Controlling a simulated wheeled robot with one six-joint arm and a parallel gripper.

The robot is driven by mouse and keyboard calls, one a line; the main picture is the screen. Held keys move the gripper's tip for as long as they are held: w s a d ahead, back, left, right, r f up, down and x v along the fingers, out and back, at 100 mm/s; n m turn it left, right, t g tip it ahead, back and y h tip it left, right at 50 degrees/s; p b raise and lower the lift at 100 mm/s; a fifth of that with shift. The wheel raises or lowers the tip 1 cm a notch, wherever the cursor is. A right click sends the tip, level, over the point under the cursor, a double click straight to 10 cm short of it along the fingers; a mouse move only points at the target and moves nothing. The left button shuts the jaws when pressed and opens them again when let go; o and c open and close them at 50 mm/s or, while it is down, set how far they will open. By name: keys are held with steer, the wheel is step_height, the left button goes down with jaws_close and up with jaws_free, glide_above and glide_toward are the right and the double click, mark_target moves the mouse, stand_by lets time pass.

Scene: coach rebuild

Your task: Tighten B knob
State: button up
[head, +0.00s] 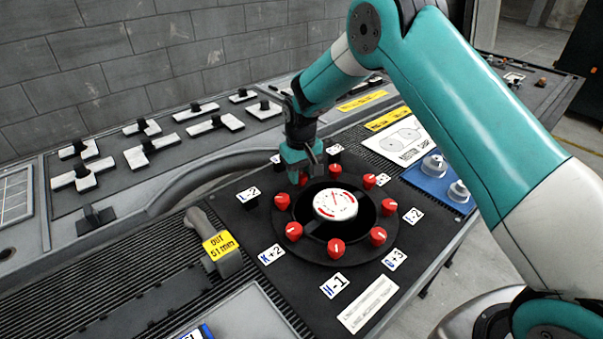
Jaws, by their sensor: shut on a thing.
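A round black fixture (310,246) carries a ring of several red knobs around a white dial gauge (335,204) with a red pointer and marks. My gripper (303,172) reaches down at the back left of the ring and is shut on a red knob (303,180), which it mostly hides. I cannot read a B label; the tag by the gripped knob is hidden or too small. Other red knobs stand free, such as the front one (336,247) and the left one (281,201).
White letter-and-number tags, such as H-1 (333,286) and K+2 (271,254), surround the ring. A grey handle with a yellow tag (220,245) stands left. A blue plate (438,186) with two pale knobs lies right. White clamps (150,147) fill the back left bench before a block wall.

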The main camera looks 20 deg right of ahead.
mark_target(301, 174)
steer(key=m, duration=0.7)
steer(key=shift+w+r, duration=0.1)
stand_by(0.5)
steer(key=o, duration=0.9)
step_height(301, 174, up, 17)
steer(key=shift+r+b, duration=0.15)
steer(key=shift+b, duration=0.8)
